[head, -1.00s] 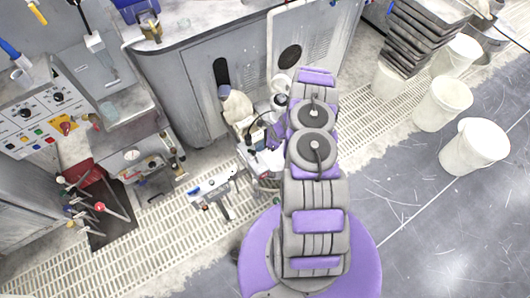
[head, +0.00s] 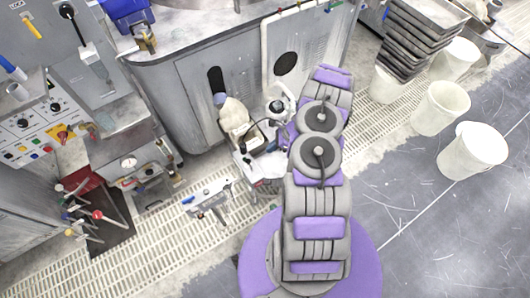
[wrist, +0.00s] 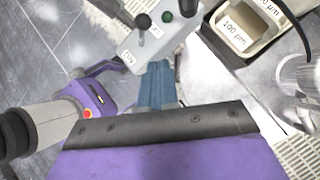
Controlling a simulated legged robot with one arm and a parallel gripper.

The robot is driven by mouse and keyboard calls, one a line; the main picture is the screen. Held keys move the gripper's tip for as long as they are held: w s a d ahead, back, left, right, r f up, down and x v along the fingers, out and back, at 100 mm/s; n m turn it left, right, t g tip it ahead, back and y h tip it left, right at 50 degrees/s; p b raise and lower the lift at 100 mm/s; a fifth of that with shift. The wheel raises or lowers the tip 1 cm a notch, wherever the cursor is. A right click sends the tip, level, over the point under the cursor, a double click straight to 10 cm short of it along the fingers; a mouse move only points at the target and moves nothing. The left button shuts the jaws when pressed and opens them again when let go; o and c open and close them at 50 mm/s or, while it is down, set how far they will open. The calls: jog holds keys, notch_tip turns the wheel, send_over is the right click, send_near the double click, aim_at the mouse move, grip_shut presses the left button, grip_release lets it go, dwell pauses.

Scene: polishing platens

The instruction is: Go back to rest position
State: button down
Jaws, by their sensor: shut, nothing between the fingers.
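My gripper (wrist: 158,72) shows in the wrist view as blue-grey fingers, shut and empty, reaching out past a dark bar and purple casing. Beyond the fingertips is a light grey control box (wrist: 132,50) with black and green knobs; I cannot tell whether they touch it. In the head view my grey and purple arm stretches from the base at the bottom centre up to the grey cabinet. My gripper cannot be made out there among the clutter left of the arm.
A grey cabinet (head: 190,85) stands behind the arm. White buckets (head: 472,150) and stacked grey trays (head: 415,35) stand at the right. Levers (head: 85,215) and a control panel (head: 45,125) are at the left. Open floor (head: 440,235) lies at lower right. The wrist view shows cream bins (wrist: 232,32).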

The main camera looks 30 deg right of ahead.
jog(key=shift+d+r, duration=1.25)
jog(key=shift+r, duration=1.45)
jog(key=w+a+r+n+g, duration=0.1)
jog(key=w+a+r+n, duration=0.15)
jog(key=a+r, duration=0.45)
jog(key=w+a+r+n+g, duration=0.1)
jog(key=a+r+n, duration=0.35)
jog(key=r, duration=0.45)
jog(key=s+a+r+n+g, duration=0.1)
jog(key=s+a+r+n, duration=0.25)
jog(key=r, duration=0.35)
jog(key=s+a+r+n+g, duration=0.1)
jog(key=s+a+r+n, duration=0.3)
jog(key=r, duration=0.3)
jog(key=s+a+r+n+g+h, duration=0.1)
jog(key=s+a+r+n+h, duration=0.25)
jog(key=s+a+r, duration=0.4)
jog(key=s+d+r+n+h, duration=0.1)
jog(key=s+d+r+n, duration=0.1)
jog(key=s, duration=0.7)
jog(key=s+d+r+n+h, duration=0.2)
jog(key=s+r+n, duration=0.1)
jog(key=s, duration=0.7)
jog(key=shift+d+n, duration=0.3)
jog(key=shift+n, duration=0.5)
